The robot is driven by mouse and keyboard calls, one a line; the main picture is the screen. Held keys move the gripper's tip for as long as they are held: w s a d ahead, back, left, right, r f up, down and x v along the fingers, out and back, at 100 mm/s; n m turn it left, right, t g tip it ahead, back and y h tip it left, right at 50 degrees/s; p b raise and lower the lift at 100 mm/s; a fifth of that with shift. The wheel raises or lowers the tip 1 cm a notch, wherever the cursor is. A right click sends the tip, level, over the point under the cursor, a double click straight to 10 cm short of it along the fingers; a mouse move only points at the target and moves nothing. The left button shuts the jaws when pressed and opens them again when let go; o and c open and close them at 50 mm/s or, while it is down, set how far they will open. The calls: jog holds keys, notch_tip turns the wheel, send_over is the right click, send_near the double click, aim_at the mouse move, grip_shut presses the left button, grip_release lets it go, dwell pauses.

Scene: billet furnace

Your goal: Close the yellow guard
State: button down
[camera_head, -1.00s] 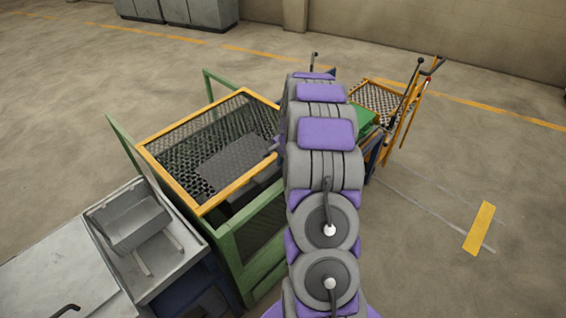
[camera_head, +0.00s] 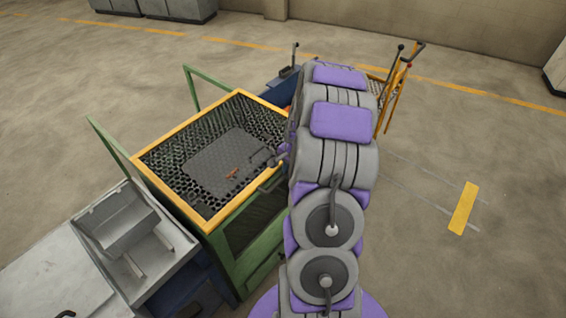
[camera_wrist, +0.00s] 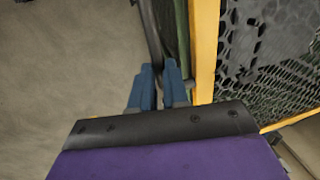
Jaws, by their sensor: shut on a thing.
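The yellow guard (camera_head: 170,194) is a yellow-framed dark mesh panel over the green-framed machine (camera_head: 232,250), left of my arm in the head view. A grey plate with a small reddish mark shows within the frame. In the wrist view, the guard's yellow edge (camera_wrist: 203,50) and mesh stand just right of my gripper (camera_wrist: 158,72). Its blue fingers are shut on a dark bar handle (camera_wrist: 148,30) running up beside the green and yellow frame. In the head view, my arm hides part of the guard's right side, and the grip is hard to see.
A grey bench with a metal tray (camera_head: 118,222) adjoins the machine at lower left. Yellow posts and levers (camera_head: 396,90) stand behind my arm at right. Grey cabinets (camera_head: 160,8) are at the back wall. Open floor lies right, with a yellow floor mark (camera_head: 463,208).

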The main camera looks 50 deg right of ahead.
jog(key=shift+s+a+f, duration=0.15)
jog(key=shift+s+a, duration=0.05)
jog(key=shift+a, duration=0.05)
jog(key=c, duration=1.5)
grip_release()
jog(key=o, duration=0.4)
jog(key=shift+s+a+r, duration=0.15)
jog(key=shift+a+r, duration=0.1)
jog(key=shift+a, duration=0.1)
jog(key=s+r, duration=0.1)
jog(key=r, duration=0.4)
jog(key=s+r+p, duration=0.1)
jog(key=r, duration=0.5)
jog(key=s+r+p, duration=0.1)
jog(key=r, duration=0.5)
jog(key=shift+d, duration=0.35)
jog(key=shift+a, duration=0.1)
